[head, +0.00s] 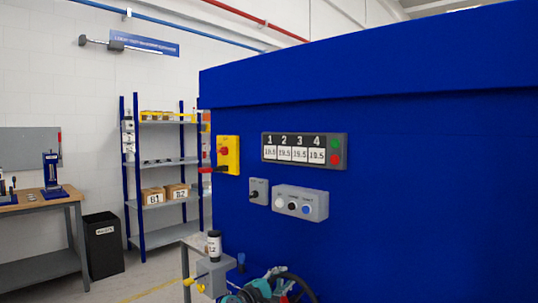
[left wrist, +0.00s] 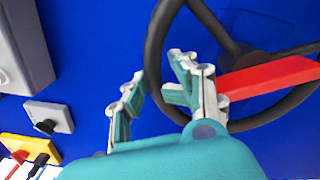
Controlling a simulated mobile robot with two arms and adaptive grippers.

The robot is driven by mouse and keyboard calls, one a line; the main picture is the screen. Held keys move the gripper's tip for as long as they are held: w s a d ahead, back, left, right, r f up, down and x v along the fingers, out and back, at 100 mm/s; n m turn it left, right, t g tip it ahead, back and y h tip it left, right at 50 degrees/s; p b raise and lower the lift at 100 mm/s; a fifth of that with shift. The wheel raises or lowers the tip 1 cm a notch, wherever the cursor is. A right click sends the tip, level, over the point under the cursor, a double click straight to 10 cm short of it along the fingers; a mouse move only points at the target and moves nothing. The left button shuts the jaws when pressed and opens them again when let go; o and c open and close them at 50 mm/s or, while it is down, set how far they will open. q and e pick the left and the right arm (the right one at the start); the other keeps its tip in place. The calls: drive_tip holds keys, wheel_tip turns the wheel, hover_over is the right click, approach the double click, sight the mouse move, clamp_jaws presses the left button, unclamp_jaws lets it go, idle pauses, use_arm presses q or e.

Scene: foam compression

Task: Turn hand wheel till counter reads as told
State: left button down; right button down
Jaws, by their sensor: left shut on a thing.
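The black hand wheel (head: 302,286) is on the blue machine's front at the bottom of the head view, partly cut off. In the left wrist view, its rim (left wrist: 153,55) curves between the two teal and grey fingers of my left gripper (left wrist: 158,70). My left gripper (head: 277,276) is shut on the rim. The counter panel (head: 304,150) has four windows numbered 1 to 4. Each seems to read about 19.5, but the digits are small. My right gripper is not in view.
A red bar (left wrist: 268,77) crosses the wheel beside the right finger. Left of the counter is a yellow switch box (head: 228,155); below it is a grey button box (head: 300,203). A small stand with a labelled bottle (head: 214,246) is left of the wheel.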

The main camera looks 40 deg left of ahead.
sight(274, 283)
use_arm(q)
drive_tip(key=shift+w+n, duration=0.1)
drive_tip(key=shift+n, duration=0.3)
drive_tip(key=a+f+n, duration=0.1)
drive_tip(key=a+n, duration=0.1)
drive_tip(key=n, duration=0.1)
drive_tip(key=shift+f, duration=0.2)
idle(0.4)
drive_tip(key=shift+w+a+f+n, duration=0.1)
drive_tip(key=shift+a+f+n, duration=0.35)
drive_tip(key=shift+n, duration=0.3)
drive_tip(key=shift+a+f+n, duration=0.3)
drive_tip(key=shift+f+n, duration=0.2)
drive_tip(key=shift+n, duration=0.25)
